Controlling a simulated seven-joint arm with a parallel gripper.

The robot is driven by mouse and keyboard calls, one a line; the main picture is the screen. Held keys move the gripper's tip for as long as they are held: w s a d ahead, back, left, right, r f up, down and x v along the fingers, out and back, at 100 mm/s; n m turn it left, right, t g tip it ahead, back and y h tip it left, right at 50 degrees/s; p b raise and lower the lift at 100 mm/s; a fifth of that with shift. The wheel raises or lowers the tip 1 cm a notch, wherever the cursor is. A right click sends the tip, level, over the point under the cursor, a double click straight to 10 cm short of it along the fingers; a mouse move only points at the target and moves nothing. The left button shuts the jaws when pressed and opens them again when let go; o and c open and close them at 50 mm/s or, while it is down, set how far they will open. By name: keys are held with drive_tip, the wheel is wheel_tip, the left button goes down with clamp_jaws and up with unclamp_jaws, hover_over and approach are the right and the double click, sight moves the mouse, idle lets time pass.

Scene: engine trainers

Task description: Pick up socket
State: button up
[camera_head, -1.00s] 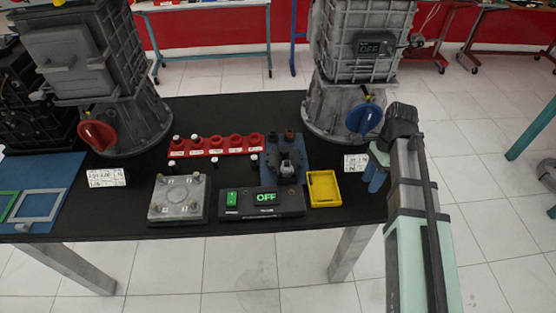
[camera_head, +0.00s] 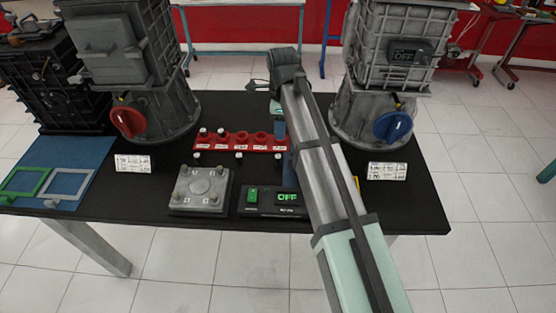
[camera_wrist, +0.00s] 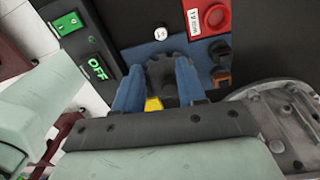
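Small dark sockets with white tops are in view. Some stand at the left of the red rack (camera_head: 240,142), such as one socket (camera_head: 203,132). Others stand in front of it, such as one socket (camera_head: 238,155). My gripper (camera_wrist: 160,72) has two blue fingers spread apart over the mat. A dark fixture (camera_wrist: 160,68) shows between them; I cannot tell whether they touch it. In the head view my arm hides the fingers and most of the mat.
A black control box (camera_head: 270,203) reading OFF and a grey bolted plate (camera_head: 200,188) sit at the table's front. A yellow tray (camera_wrist: 152,104) is mostly hidden. Two tall grey engine housings stand behind, left (camera_head: 150,90) and right (camera_head: 385,85). The table's right front is bare.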

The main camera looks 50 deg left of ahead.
sight(278, 156)
drive_tip(key=f, duration=1.3)
drive_tip(key=shift+s+a+f, duration=0.3)
drive_tip(key=shift+s+a, duration=0.05)
drive_tip(key=shift+s, duration=0.05)
clamp_jaws()
